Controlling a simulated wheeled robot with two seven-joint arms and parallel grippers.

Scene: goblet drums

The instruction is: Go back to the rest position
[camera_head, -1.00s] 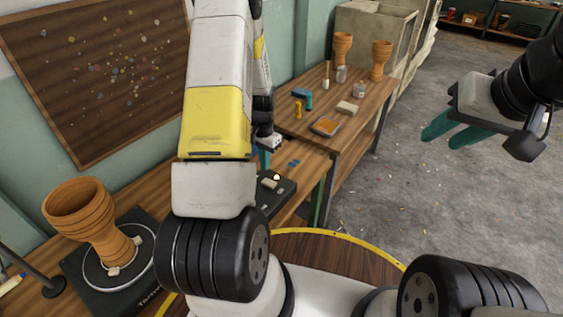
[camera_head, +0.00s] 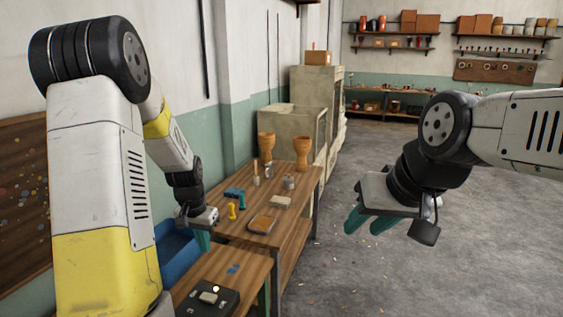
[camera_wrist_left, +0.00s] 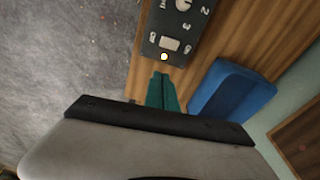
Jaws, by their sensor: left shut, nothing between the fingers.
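My left gripper (camera_head: 202,240) hangs at the end of the left arm, over the near part of the workbench, with nothing held. In the left wrist view its teal fingers (camera_wrist_left: 162,90) are together, pointing toward a black control box (camera_wrist_left: 172,30) on the wood. The same black control box (camera_head: 208,299) shows at the bottom of the head view. My right gripper (camera_head: 370,222) is held out over the grey floor at the right, its two teal fingers apart and empty.
Two goblet drums (camera_head: 302,152) (camera_head: 266,146) stand at the bench's far end. A blue bin (camera_head: 176,256) is close beside my left gripper. A drill (camera_head: 236,194), a yellow piece (camera_head: 232,211) and a tray (camera_head: 262,224) lie on the bench (camera_head: 243,262). The floor (camera_head: 365,275) at right is open.

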